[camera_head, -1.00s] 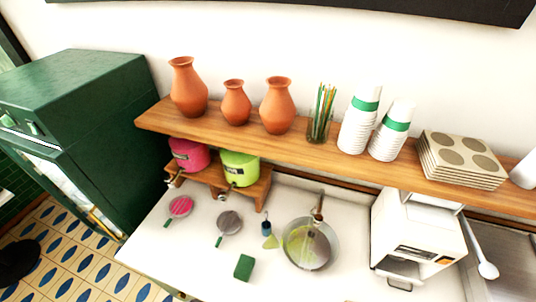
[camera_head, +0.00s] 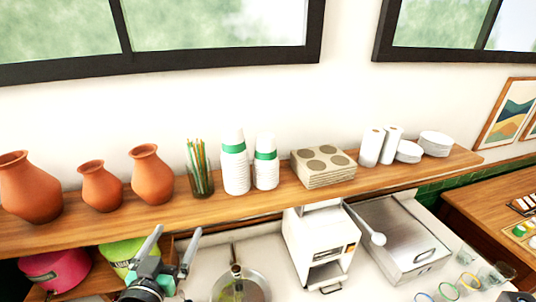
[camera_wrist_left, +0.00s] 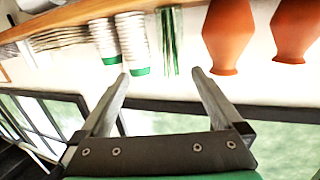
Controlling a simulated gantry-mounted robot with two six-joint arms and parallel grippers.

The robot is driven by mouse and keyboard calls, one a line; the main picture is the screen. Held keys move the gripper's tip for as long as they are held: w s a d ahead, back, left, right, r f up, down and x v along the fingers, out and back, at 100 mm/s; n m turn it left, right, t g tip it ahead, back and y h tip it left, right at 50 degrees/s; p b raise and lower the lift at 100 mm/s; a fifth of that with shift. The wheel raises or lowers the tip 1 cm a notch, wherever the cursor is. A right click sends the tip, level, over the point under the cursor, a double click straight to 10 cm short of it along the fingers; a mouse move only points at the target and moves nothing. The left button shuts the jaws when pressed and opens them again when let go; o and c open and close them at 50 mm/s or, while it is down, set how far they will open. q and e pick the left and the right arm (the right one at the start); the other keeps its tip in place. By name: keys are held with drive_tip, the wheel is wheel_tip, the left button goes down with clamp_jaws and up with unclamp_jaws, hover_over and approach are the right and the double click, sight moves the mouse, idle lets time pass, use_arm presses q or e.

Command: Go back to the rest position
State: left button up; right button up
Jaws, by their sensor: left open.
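My left gripper (camera_head: 172,255) rises at the bottom of the head view, in front of the wooden shelf and left of the pan. Its two grey fingers are spread apart with nothing between them. In the left wrist view the open fingers (camera_wrist_left: 160,80) point toward the shelf, which appears upside down, with cups, a glass of straws and clay vases beyond the tips. My right gripper does not show in either view.
The wooden shelf (camera_head: 330,192) holds clay vases (camera_head: 152,174), a glass of straws (camera_head: 199,168), stacked cups (camera_head: 235,164) and cardboard trays (camera_head: 323,166). Below are a pink pot (camera_head: 55,270), a green pot (camera_head: 122,252), a pan (camera_head: 241,286), a white machine (camera_head: 318,246) and a steel box (camera_head: 402,240).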

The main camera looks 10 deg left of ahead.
use_arm(q)
drive_tip(key=s+d+r+t+h, duration=0.1)
drive_tip(key=d+r+t, duration=0.1)
drive_tip(key=r, duration=0.6)
drive_tip(key=s+d+r+t, duration=0.1)
drive_tip(key=d+r+t, duration=0.1)
drive_tip(key=r, duration=0.6)
drive_tip(key=s+d+r+t+h, duration=0.1)
drive_tip(key=s+r+t, duration=0.2)
drive_tip(key=s+r, duration=0.4)
drive_tip(key=s+d+r+m+t+h, duration=0.1)
drive_tip(key=s+r+t, duration=0.2)
drive_tip(key=s+r, duration=0.4)
wheel_tip(320, 180, up, 6)
drive_tip(key=shift+d+t, duration=0.2)
drive_tip(key=shift+t, duration=0.2)
